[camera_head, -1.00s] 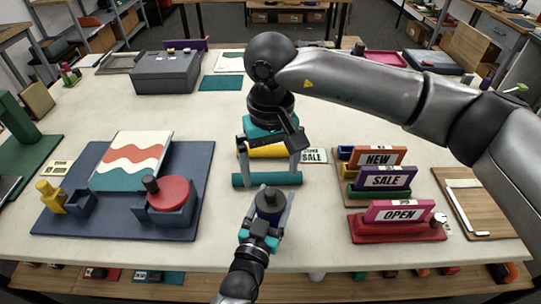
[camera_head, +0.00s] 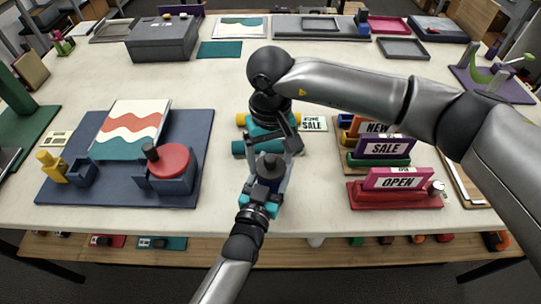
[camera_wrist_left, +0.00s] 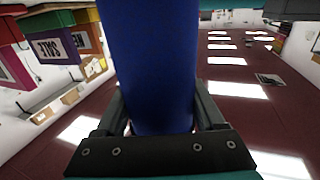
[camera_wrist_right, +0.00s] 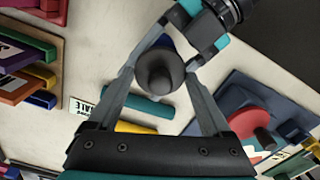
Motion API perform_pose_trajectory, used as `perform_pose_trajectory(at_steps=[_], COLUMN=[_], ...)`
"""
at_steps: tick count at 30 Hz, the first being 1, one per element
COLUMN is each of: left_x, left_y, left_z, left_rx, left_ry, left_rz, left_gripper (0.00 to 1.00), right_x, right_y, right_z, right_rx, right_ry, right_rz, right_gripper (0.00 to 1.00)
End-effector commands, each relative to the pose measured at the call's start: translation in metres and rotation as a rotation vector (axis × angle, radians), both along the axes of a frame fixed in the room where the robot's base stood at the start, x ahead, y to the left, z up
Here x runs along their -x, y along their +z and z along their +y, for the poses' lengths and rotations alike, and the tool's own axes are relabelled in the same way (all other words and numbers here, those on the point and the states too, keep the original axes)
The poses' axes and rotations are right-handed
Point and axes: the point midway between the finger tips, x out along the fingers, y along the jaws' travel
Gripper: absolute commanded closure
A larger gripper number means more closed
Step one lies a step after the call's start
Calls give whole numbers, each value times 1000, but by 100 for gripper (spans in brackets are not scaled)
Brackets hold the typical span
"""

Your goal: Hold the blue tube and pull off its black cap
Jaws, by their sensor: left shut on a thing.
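The blue tube (camera_wrist_left: 150,65) stands upright between the fingers of my left gripper (camera_head: 265,187), which is shut on it. The left wrist view shows the tube close up, filling the middle. The black cap (camera_head: 271,165) sits on top of the tube; it has a wide round body and a narrower knob, clear in the right wrist view (camera_wrist_right: 160,74). My right gripper (camera_wrist_right: 159,72) comes down from above and is open. Its fingertips are on either side of the cap, with a small gap visible. In the head view the right gripper partly hides the space behind the cap.
A teal roll (camera_wrist_right: 148,106) and a yellow roll (camera_wrist_right: 133,128) lie just behind the tube. A blue board (camera_head: 120,190) with a red disc (camera_head: 170,160) is at left. Sign blocks, including a red OPEN one (camera_head: 398,180), are at right. The table's front edge is close.

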Motion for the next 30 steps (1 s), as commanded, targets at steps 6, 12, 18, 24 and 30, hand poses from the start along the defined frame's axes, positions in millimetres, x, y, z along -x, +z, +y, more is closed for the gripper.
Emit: perform_pose_trajectory(at_steps=[6,12,18,24,30], left_x=[0,0,0,0,0], left_y=[0,0,0,0,0], left_z=[0,0,0,0,0], left_rx=[0,0,0,0,0], left_ry=[0,0,0,0,0], left_rz=[1,1,1,1,1], left_gripper=[100,100,100,100,100], right_x=[0,0,0,0,0], right_y=[0,1,1,1,1], right_z=[0,0,0,0,0], right_rx=[0,0,0,-1,-1], right_ry=[0,0,0,0,0], right_rz=[0,-1,-1,-1,-1], right_gripper=[43,65,86,86,86])
